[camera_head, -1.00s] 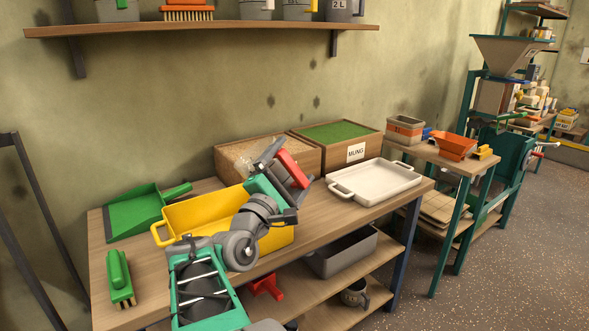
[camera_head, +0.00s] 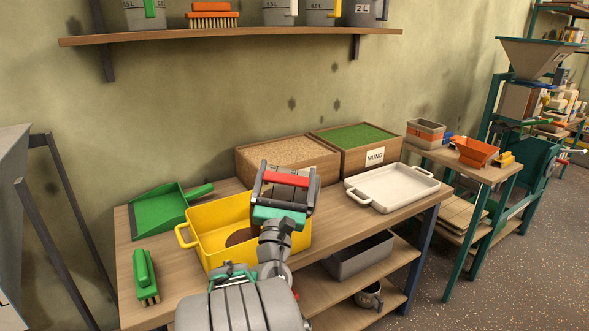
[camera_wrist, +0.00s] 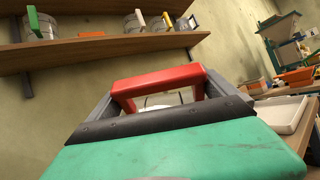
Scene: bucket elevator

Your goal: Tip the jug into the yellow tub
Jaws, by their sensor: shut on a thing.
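The yellow tub (camera_head: 208,222) stands open on the wooden bench, with a round brown patch (camera_head: 238,237) on its inside. My gripper (camera_head: 286,180) is above the tub's right part and the bench behind it. Its grey fingers are shut on a red handle (camera_head: 286,179), which lies crosswise between them. The red handle (camera_wrist: 160,84) also shows in the wrist view, with a small pale part behind it. The jug's body is mostly hidden behind my gripper, so its tilt and contents cannot be told.
A green dustpan (camera_head: 160,211) and green brush (camera_head: 145,275) lie left of the tub. Wooden boxes of grain (camera_head: 277,152) and green mung (camera_head: 355,134) stand behind. A white tray (camera_head: 391,188) is to the right. The shelf (camera_head: 230,33) above holds several jugs.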

